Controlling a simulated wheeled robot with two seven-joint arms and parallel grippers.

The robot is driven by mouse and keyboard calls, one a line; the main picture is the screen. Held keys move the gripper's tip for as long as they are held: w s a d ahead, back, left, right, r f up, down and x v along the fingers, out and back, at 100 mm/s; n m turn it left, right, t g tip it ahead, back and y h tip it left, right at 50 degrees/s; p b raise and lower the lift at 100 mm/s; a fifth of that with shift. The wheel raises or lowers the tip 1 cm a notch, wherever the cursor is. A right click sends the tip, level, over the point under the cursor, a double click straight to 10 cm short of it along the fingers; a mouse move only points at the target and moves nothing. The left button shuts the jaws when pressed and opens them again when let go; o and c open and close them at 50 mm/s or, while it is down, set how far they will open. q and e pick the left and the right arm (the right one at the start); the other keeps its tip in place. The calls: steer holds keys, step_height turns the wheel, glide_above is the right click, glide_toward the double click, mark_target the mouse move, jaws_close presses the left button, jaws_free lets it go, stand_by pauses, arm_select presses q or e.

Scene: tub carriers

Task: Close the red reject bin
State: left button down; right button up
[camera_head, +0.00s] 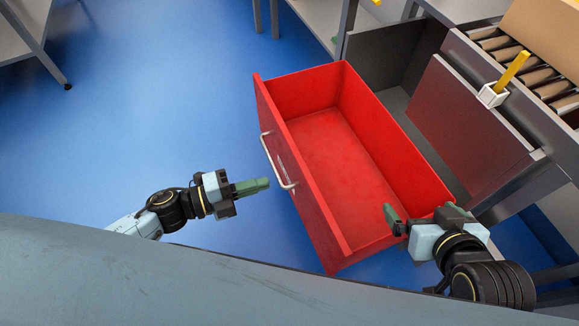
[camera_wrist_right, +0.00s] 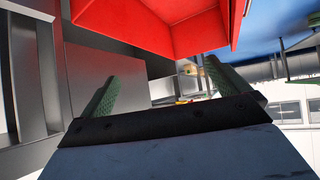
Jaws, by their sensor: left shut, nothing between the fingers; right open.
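The red reject bin (camera_head: 324,165) is pulled out like a drawer and stands open and empty in the head view. Its front panel faces left and carries a pale bar handle (camera_head: 275,162). My left gripper (camera_head: 266,184) is shut and empty, its tips just left of the front panel near the handle; I cannot tell whether they touch. My right gripper (camera_head: 416,212) is open at the bin's near right corner, overlapping its near wall in the picture. In the right wrist view the red bin (camera_wrist_right: 165,28) shows beyond the open right fingers (camera_wrist_right: 172,92), with nothing between them.
A grey cabinet (camera_head: 383,57) stands right of the bin, with a dark red panel (camera_head: 465,130) beside it. A roller rack (camera_head: 540,75) with a cardboard box (camera_head: 545,35) and a yellow stick in a white holder (camera_head: 493,95) is at upper right. Blue floor (camera_head: 170,90) lies free at left.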

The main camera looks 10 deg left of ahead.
arm_select(q)
steer(key=a+f+m+g+y+p, duration=0.1)
steer(key=a+f+m+y, duration=0.1)
steer(key=a+f, duration=0.25)
arm_select(e)
steer(key=s+d+f+g+h, duration=0.1)
steer(key=s+d+f+g, duration=0.15)
steer(key=s, duration=0.25)
arm_select(q)
steer(key=b, duration=0.2)
glide_toward(302, 174)
steer(key=x, duration=0.2)
steer(key=b+x, duration=0.1)
steer(key=x, duration=0.2)
steer(key=shift+f, duration=0.25)
steer(key=shift+w+d, duration=0.4)
steer(key=shift+d, duration=0.2)
arm_select(e)
steer(key=w+a+r+t+y, duration=0.3)
steer(key=w+a+r+t, duration=0.2)
steer(key=w+r+t, duration=0.3)
steer(key=shift+w+a+r, duration=0.35)
steer(key=shift+w+r, duration=0.1)
steer(key=shift+r, duration=0.9)
